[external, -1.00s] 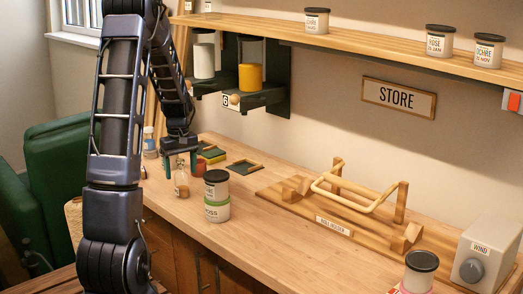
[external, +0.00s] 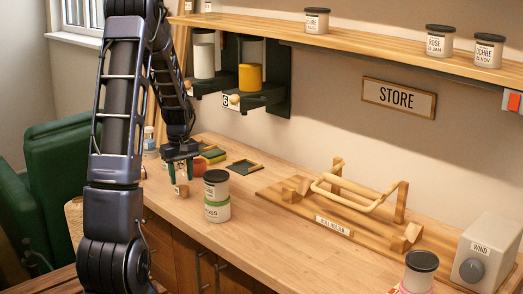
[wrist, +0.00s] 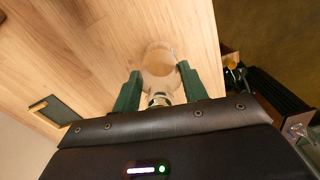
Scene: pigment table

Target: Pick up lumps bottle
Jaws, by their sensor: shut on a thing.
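A small clear glass bottle with brownish contents (external: 182,191) is at the left end of the wooden worktop, its lower part showing below my gripper (external: 181,172). In the wrist view the bottle (wrist: 159,63) lies between the two green fingers of my gripper (wrist: 159,88), which are shut on it. Its upper part is hidden by the fingers in the external view. No label on it is readable. I cannot tell whether its base touches the worktop.
Small trays (external: 245,166) and a terracotta pot (external: 200,165) lie behind. A wooden roll holder (external: 345,205) fills the middle right. A shelf (external: 380,48) with jars hangs above.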

